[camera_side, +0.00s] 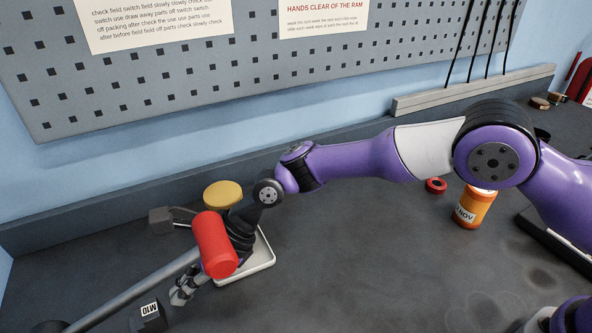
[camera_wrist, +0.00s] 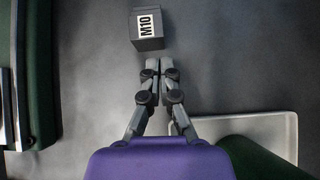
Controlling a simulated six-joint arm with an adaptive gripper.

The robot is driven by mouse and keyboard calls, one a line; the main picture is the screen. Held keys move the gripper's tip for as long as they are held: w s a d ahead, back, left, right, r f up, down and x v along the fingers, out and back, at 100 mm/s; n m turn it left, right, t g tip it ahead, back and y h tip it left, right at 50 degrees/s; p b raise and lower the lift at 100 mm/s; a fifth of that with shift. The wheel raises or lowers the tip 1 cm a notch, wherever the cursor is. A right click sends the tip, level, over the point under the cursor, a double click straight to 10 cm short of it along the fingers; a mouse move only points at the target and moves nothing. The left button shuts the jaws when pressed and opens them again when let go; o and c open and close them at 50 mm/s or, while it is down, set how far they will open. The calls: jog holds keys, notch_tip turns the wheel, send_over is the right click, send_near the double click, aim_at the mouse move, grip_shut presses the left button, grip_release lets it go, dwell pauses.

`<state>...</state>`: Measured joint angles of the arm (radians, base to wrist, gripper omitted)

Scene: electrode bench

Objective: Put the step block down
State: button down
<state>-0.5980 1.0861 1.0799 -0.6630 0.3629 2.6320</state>
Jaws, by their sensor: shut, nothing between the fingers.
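A dark block labelled M10, which looks like the step block (camera_side: 150,316), is at the lower left of the side view, partly cut by the bottom edge. It also shows at the top of the wrist view (camera_wrist: 149,43), apparently resting on the bench. My gripper (camera_side: 180,296) points down beside it, just right of it in the side view. In the wrist view the two fingertips (camera_wrist: 159,64) are together with nothing between them, a little short of the block and not visibly touching it. A red cylinder partly hides my wrist in the side view.
The red cylinder (camera_side: 215,245) sits at the end of a grey rod (camera_side: 135,291). A white tray (camera_side: 265,250) lies right of my gripper. A yellow-topped object (camera_side: 222,193) stands behind. An orange bottle (camera_side: 473,208) and a red ring (camera_side: 436,185) are farther right. The centre front bench is clear.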

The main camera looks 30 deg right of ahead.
jog(key=d, duration=0.1)
jog(key=d+r, duration=0.1)
jog(key=d, duration=0.1)
jog(key=shift+d, duration=0.25)
jog(key=s+d+r+n+t+h, duration=0.15)
jog(key=d+r+n, duration=0.35)
jog(key=d+r, duration=0.5)
jog(key=s+d+r+n+t+h, duration=0.1)
jog(key=d+r+n+t+h, duration=0.3)
jog(key=d, duration=0.9)
jog(key=s+d+n+h, duration=0.3)
jog(key=s+d+n, duration=0.6)
jog(key=d, duration=0.5)
jog(key=shift+s+r, duration=0.4)
jog(key=shift+s, duration=0.65)
jog(key=shift+h, duration=0.25)
